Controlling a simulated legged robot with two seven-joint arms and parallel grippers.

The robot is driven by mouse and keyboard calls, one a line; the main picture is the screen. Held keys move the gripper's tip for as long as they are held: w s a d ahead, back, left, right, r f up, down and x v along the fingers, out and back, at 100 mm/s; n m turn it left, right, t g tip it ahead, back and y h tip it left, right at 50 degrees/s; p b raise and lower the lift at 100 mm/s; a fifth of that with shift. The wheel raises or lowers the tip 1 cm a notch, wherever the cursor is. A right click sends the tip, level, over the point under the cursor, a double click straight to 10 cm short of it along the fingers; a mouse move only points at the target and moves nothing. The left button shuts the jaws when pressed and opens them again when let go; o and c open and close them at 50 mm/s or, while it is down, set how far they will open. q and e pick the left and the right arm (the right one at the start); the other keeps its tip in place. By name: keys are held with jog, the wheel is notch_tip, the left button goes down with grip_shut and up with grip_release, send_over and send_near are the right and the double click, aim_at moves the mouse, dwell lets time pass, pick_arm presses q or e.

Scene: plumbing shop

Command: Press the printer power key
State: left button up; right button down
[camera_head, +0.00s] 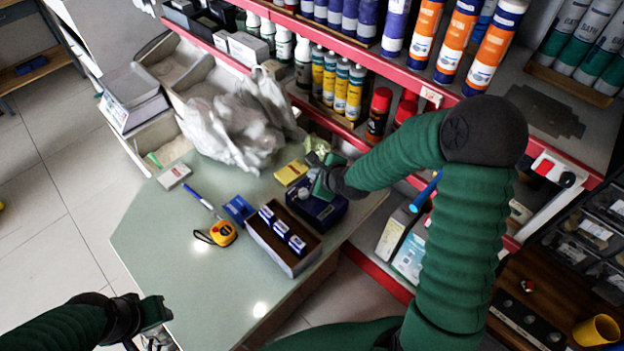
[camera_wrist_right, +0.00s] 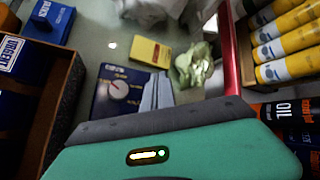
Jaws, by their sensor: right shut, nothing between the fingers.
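A dark blue box-shaped device (camera_head: 322,212), which looks like the printer, sits on the pale green counter. In the right wrist view its top (camera_wrist_right: 112,95) carries pale lettering and a round light spot with a reddish mark. I cannot tell for sure that this spot is the power key. My right gripper (camera_head: 318,178) is shut and empty, over the device's back edge in the head view; I cannot tell whether it touches. My left gripper (camera_head: 152,314) is at the lower left, off the counter's front-left side and away from the device; its finger opening is unclear.
An open brown box (camera_head: 270,251) with small blue boxes stands left of the device. A yellow box (camera_head: 291,172) lies behind it, and a plastic bag (camera_head: 240,125) further back. A tape measure (camera_head: 222,233) and blue pen (camera_head: 198,196) lie left. Bottle shelves rise behind.

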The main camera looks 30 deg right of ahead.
jog(key=shift+d+f, duration=0.15)
jog(key=shift+f, duration=0.25)
jog(key=shift+f, duration=0.15)
jog(key=shift+s+r+p, duration=0.1)
jog(key=shift+r+p, duration=0.55)
jog(key=shift+p, duration=0.05)
notch_tip(320, 180, up, 6)
jog(key=p, duration=0.6)
